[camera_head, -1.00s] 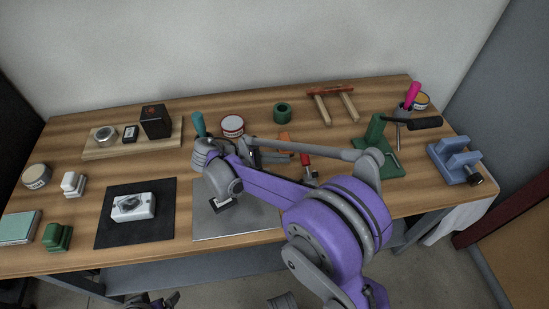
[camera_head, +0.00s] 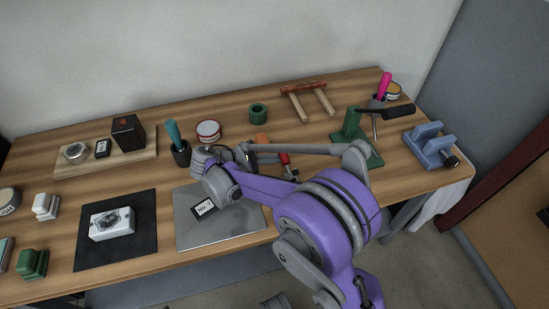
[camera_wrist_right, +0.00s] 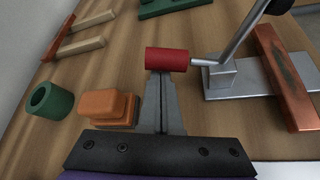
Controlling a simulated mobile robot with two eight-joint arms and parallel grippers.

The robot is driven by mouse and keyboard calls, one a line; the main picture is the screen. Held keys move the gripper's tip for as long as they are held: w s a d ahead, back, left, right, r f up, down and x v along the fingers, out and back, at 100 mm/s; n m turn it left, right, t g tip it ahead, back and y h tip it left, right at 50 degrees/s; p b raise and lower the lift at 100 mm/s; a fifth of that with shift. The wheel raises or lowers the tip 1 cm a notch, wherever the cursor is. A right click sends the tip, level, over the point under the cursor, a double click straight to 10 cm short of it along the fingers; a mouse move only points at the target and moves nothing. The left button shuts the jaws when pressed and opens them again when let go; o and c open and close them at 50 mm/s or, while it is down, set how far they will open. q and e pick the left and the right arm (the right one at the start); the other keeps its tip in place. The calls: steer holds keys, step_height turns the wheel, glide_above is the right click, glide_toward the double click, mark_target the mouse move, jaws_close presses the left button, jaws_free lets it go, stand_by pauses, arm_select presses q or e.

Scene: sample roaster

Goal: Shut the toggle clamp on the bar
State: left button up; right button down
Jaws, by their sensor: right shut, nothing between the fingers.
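The toggle clamp has a red handle grip (camera_wrist_right: 170,60), which lies low and level in the right wrist view. A metal rod joins it to a pivot block, and the clamp arm (camera_wrist_right: 242,30) slants up from there to a dark tip at the top edge. The copper-coloured bar (camera_wrist_right: 284,78) lies across the grey base beside the block. In the head view the red handle (camera_head: 285,159) shows, and my arm hides most of the clamp. My right gripper (camera_wrist_right: 161,105) is shut and empty, its fingertips close against the red grip; contact is unclear. My left gripper is out of view.
An orange block (camera_wrist_right: 108,107) and a green ring (camera_wrist_right: 50,101) stand left of my right fingers. A grey plate (camera_head: 225,228) lies under my forearm. A green stand (camera_head: 352,124) and a blue vise (camera_head: 429,148) stand to the right.

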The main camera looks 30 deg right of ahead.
mark_target(283, 153)
steer(key=shift+r+m+t, duration=0.3)
steer(key=shift+r+m, duration=0.1)
steer(key=shift+s+a+r+m+t+h+p, duration=0.1)
steer(key=shift+s+r+m+t+h+p, duration=0.25)
steer(key=shift+r+m+t+h, duration=0.25)
steer(key=shift+s+a+r+m+t, duration=0.15)
steer(key=shift+s+r+m+t, duration=0.3)
steer(key=shift+r+m+t, duration=0.35)
steer(key=shift+s+a+r+m+t+h, duration=0.1)
steer(key=shift+s+r+m+t+h, duration=0.2)
steer(key=shift+m, duration=0.2)
steer(key=shift+s+r+m+t+h, duration=0.15)
steer(key=shift+s+m+h, duration=0.1)
steer(key=shift+m+h, duration=0.2)
steer(key=m, duration=0.1)
steer(key=s+m+h, duration=0.1)
steer(key=s+r+m+t, duration=0.1)
steer(key=shift+s+a+r+h+b, duration=0.1)
steer(key=shift+s+a+h+b, duration=0.15)
steer(key=shift+a+h+b, duration=0.1)
steer(key=shift+s, duration=0.15)
steer(key=shift+a, duration=0.15)
